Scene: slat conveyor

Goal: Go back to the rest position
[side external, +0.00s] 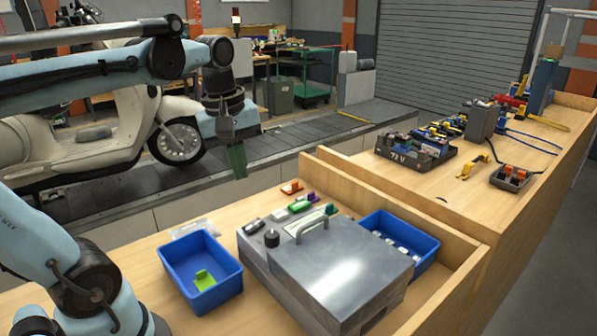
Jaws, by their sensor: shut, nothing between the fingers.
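My gripper (237,160) hangs in the air above the back of the workbench, pointing down, with the slat conveyor behind it. Its fingers are together and hold nothing. It is apart from everything on the bench. Below and to its right stands a grey metal box (340,272) with a handle on its lid. A blue bin (215,292) with a lime green piece (204,279) in it stands left of the box.
Another blue bin (424,240) with white pieces stands right of the box. Several small coloured parts (301,206) lie behind it. Wooden side walls (385,190) edge the bench. A dark tray (415,155) of parts is on the right bench. A cream scooter (95,145) stands on the conveyor.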

